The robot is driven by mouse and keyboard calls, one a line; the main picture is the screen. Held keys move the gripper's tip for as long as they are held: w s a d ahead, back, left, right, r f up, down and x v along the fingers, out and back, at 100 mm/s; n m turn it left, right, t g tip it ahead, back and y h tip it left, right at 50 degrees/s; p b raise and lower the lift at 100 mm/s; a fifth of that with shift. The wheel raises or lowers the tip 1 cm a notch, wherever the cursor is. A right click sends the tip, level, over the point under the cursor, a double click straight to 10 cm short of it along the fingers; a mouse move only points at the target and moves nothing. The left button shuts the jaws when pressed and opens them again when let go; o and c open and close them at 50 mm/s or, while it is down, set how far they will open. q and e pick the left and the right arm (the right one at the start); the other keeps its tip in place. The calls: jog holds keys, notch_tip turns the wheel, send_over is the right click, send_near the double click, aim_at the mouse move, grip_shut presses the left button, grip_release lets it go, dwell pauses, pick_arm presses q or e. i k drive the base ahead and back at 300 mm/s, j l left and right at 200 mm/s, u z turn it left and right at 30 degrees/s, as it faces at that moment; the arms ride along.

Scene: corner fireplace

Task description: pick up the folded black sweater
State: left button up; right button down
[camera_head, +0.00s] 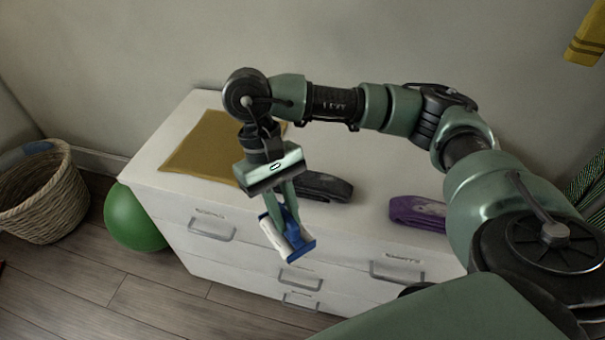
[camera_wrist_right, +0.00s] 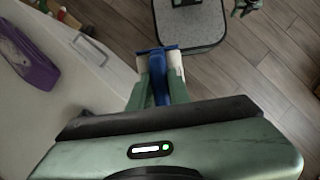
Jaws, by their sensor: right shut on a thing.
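The folded black sweater (camera_head: 326,187) lies on top of the white dresser, just right of and behind my right gripper's fingers. It does not show in the right wrist view. My right gripper (camera_head: 284,222) points down in front of the dresser's front edge. It is shut on a small blue and white object (camera_head: 287,238). The object also shows between the fingers in the right wrist view (camera_wrist_right: 160,75). The sweater is apart from the jaws, its left end partly behind the gripper. My left gripper is not in the head view.
The white dresser (camera_head: 178,193) also bears a folded mustard cloth (camera_head: 205,145) at left and a folded purple garment (camera_head: 418,212) at right. A green ball (camera_head: 133,220) and a wicker basket (camera_head: 42,198) stand on the floor at left. The floor (camera_head: 75,290) in front is clear.

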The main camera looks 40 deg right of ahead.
aim_at(324, 187)
jog(key=i+j+z, duration=0.1)
jog(key=j+z, duration=0.15)
jog(key=z, duration=0.15)
jog(key=j+z, duration=0.4)
jog(key=i+j+z, duration=0.1)
jog(key=j+z, duration=0.15)
jog(key=z, duration=0.15)
